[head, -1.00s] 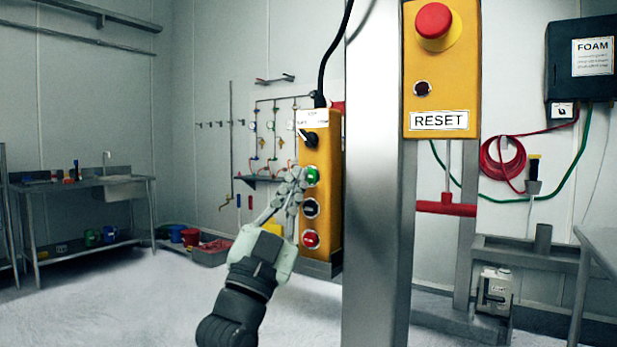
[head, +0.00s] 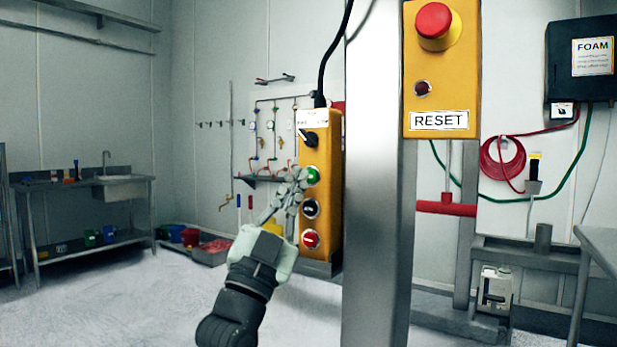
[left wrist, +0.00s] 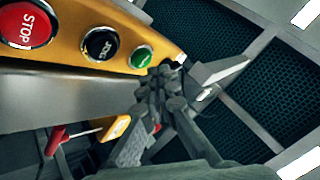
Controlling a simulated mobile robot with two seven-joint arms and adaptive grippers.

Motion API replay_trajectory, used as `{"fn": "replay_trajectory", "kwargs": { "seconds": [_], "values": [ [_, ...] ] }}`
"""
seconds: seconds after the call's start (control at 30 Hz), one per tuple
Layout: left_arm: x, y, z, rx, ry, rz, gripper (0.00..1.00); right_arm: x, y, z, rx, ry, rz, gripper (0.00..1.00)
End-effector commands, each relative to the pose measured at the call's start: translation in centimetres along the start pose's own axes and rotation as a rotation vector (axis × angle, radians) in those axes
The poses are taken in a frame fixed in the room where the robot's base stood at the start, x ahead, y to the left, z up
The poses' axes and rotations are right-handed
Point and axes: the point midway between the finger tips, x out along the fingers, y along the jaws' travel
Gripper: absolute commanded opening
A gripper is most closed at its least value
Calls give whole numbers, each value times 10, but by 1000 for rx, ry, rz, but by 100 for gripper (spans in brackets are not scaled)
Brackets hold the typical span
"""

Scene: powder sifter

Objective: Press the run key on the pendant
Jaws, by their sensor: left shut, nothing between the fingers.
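The yellow pendant (head: 329,215) hangs upright beside a steel post. It carries a black rotary selector (head: 308,138) at the top, a green button (head: 313,175), a black button (head: 311,208) and a red button (head: 310,239). My left gripper (head: 300,178) is shut and empty, its fingertips just left of the green button. In the left wrist view the green button (left wrist: 141,57) shows beside the fingertips (left wrist: 160,73), with the black button (left wrist: 101,44) and red STOP button (left wrist: 26,25) further left. I cannot tell whether the fingertips touch the pendant. My right gripper is not in view.
The steel post (head: 375,180) stands right of the pendant. On it is a yellow RESET box (head: 441,85) with a red mushroom button (head: 433,20). A black cable (head: 326,60) runs up from the pendant. The floor at left is clear up to the sink bench (head: 85,180).

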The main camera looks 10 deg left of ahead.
Motion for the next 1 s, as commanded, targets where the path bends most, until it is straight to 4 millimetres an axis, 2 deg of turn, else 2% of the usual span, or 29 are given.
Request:
{"fn": "replay_trajectory", "kwargs": {
  "seconds": [1.0],
  "values": [
    [8,6,6,0,0,0,0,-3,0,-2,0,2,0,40]
  ]
}}
